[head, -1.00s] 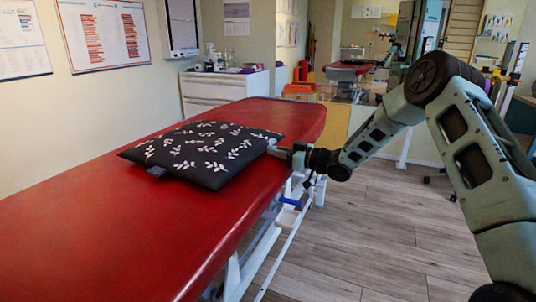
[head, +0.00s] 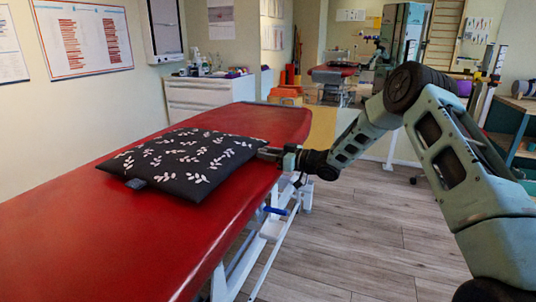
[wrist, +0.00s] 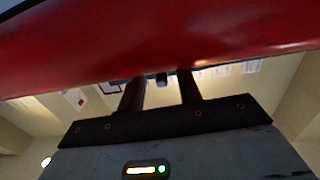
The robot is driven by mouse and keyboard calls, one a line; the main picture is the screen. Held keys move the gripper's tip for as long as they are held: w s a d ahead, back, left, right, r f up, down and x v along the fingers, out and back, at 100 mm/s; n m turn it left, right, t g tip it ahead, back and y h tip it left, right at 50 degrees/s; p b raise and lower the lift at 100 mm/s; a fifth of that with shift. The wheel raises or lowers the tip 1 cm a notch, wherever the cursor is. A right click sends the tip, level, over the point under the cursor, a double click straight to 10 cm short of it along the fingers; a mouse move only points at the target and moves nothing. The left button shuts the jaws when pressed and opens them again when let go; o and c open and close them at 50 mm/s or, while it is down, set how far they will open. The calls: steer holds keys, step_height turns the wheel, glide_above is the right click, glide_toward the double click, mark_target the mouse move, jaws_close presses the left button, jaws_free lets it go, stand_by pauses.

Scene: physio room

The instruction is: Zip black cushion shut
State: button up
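The black cushion (head: 185,160) with white leaf sprigs lies flat on the red treatment table (head: 70,240) in the head view. A small grey tab (head: 136,184) sticks out at its near left edge. My gripper (head: 262,153) is at the cushion's right edge, just short of its far right corner. In the wrist view my gripper's two dark fingers (wrist: 160,88) stand apart, with a small dark thing (wrist: 162,79) between them that I cannot identify. The zip and its pull cannot be made out. The fingertips are partly hidden against a red surface in the wrist view.
A white drawer cabinet (head: 210,95) with small items stands behind the table by the wall. The table's white frame (head: 268,235) and a blue handle (head: 276,211) are below my gripper. Open wooden floor (head: 370,235) lies to the right.

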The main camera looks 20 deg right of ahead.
steer(key=p+v, duration=0.2)
steer(key=v, duration=1.5)
steer(key=shift+s+d, duration=0.15)
